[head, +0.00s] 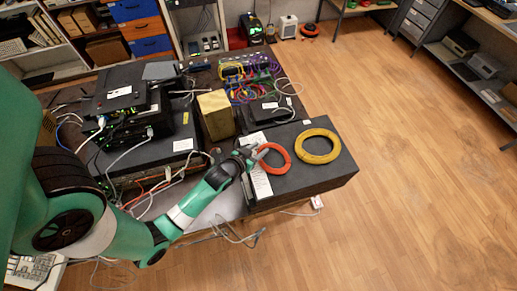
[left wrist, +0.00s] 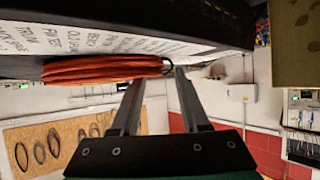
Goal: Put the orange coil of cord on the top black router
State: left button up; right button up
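The orange coil of cord (head: 287,157) lies flat on a large dark box at the front right of the table. My left gripper (head: 250,152) is at the coil's left edge, low over the box. In the left wrist view the orange coil (left wrist: 95,70) appears edge-on, with its near end between the tips of my open left gripper (left wrist: 160,75). The fingers are clearly apart; I cannot tell whether they touch the cord. A black router (head: 112,94) with a white label tops the stack of devices at the left. My right gripper is not in view.
A yellow coil (head: 337,145) lies right of the orange one on the dark box (head: 300,188). A tan carton (head: 215,114) stands between the stack and the box. A smaller black device (head: 270,109) sits behind the coils. Loose cables hang around the stack.

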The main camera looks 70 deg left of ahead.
pick_arm(q)
jog(key=shift+o, duration=0.4)
jog(key=shift+s+d+r, duration=0.15)
jog(key=shift+s+r, duration=0.05)
jog(key=shift+r, duration=0.05)
jog(key=p+v, duration=0.2)
jog(key=v, duration=0.9)
jog(key=shift+s, duration=0.2)
